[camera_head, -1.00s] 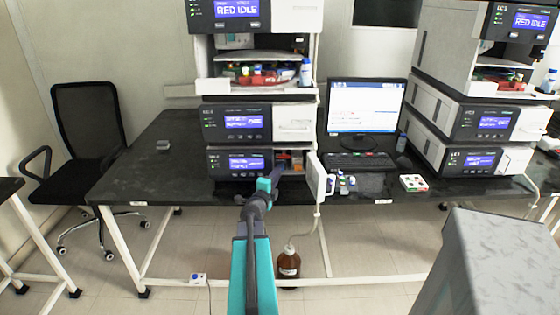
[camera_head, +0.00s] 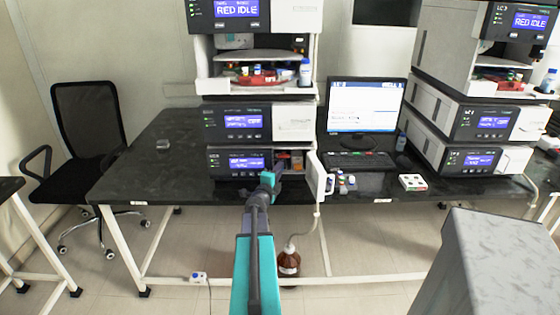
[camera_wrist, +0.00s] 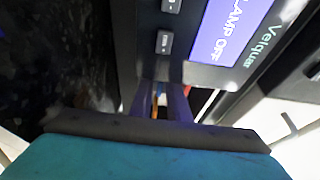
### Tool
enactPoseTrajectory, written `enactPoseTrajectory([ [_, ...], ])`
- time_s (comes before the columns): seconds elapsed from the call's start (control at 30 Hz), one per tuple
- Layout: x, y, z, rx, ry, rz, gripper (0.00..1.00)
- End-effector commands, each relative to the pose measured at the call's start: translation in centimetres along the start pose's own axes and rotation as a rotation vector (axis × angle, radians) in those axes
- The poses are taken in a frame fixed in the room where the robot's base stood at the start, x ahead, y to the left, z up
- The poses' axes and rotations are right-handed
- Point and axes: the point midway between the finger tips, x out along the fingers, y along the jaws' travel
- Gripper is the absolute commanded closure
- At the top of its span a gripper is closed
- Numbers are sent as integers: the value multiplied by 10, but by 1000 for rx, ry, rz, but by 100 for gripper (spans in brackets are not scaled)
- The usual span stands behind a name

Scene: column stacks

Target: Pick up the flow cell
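The lowest unit of the middle stack (camera_head: 238,161) has its front bay open on the right, with its white door (camera_head: 317,173) swung out. Small orange and reddish parts (camera_head: 297,159) show inside the bay. I cannot tell for sure which of them is the flow cell. My gripper (camera_head: 277,168) is at the bay opening, and the teal arm hides part of it. In the wrist view my two fingers (camera_wrist: 160,96) point into a dark gap below the unit's display (camera_wrist: 232,32). They stand apart, with a narrow strip of orange visible between them.
The open door stands close to the right of my gripper. Small bottles and caps (camera_head: 346,181) and a white rack (camera_head: 413,182) lie on the black bench (camera_head: 160,183). A brown bottle (camera_head: 288,262) with a tube stands below. The bench's left part is mostly clear.

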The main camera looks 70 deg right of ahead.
Motion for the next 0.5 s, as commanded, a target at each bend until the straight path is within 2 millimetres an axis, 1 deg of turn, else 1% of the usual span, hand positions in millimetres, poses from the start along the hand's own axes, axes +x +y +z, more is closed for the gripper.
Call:
enactPoseTrajectory([
  [0.03, 0, 0, 0, 0, 0, 0, 84],
  [0.07, 0, 0, 0, 0, 0, 0, 88],
  [0.13, 0, 0, 0, 0, 0, 0, 100],
  [0.5, 0, -1, 0, 0, 0, -1, 100],
])
